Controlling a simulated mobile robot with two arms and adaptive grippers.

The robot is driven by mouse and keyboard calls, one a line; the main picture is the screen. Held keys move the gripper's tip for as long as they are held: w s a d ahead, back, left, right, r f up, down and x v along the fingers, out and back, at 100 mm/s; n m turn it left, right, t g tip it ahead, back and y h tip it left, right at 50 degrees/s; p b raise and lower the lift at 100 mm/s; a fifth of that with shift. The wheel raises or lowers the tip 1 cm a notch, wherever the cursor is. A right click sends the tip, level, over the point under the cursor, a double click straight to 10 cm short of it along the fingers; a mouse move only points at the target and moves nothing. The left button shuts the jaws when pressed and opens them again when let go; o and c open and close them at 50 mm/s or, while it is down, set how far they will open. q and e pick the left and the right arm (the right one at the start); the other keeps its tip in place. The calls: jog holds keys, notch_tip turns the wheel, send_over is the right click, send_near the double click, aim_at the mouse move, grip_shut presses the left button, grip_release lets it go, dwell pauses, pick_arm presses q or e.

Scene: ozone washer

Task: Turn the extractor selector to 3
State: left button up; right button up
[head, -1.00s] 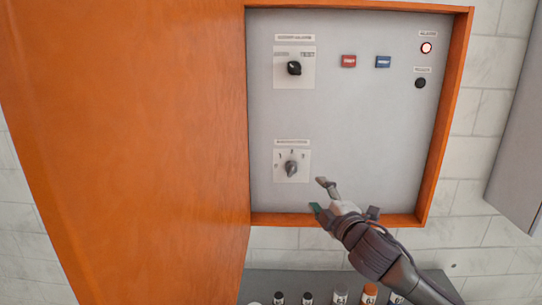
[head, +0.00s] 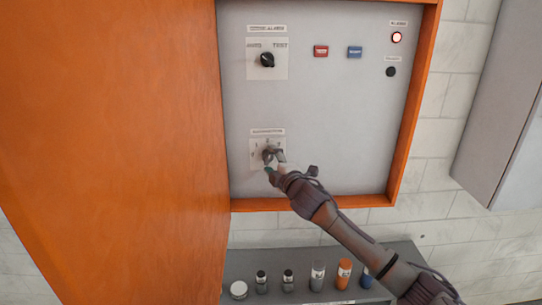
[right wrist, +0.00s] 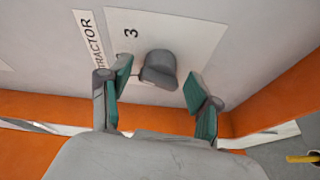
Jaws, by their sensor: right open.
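The extractor selector is a grey knob (right wrist: 159,70) on a pale square plate (head: 255,148), low on the grey panel. In the right wrist view the plate shows a printed 3 beside the knob, and a label (right wrist: 90,40) reading "TRACTOR". My right gripper (head: 274,163) is open in front of the selector and partly covers it in the head view. In the right wrist view its green-padded fingers (right wrist: 158,80) stand on either side of the knob, with a gap at each side. Which mark the knob points to is hard to tell. My left gripper is not in view.
The panel (head: 330,110) is framed by an orange rim (head: 400,150). An alarm selector (head: 267,60), a red button (head: 321,51), a blue button (head: 355,52) and a lit red lamp (head: 397,37) sit higher up. A shelf (head: 235,270) with several small containers is below.

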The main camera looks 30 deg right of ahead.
jog(key=shift+w, duration=0.35)
jog(key=shift+c, duration=0.3)
jog(key=c, duration=0.9)
jog(key=shift+f, duration=0.15)
jog(key=m+b, duration=0.1)
jog(key=b, duration=0.1)
jog(key=m+t+b, duration=0.1)
jog(key=m+b, duration=0.1)
jog(key=m+h+b, duration=0.1)
jog(key=b, duration=0.1)
jog(key=shift+f+b, duration=0.25)
jog(key=shift+b, duration=0.15)
jog(key=shift+r+m+t, duration=0.15)
jog(key=shift+m+t, duration=0.25)
jog(key=shift+m, duration=0.2)
jog(key=shift+r, duration=0.1)
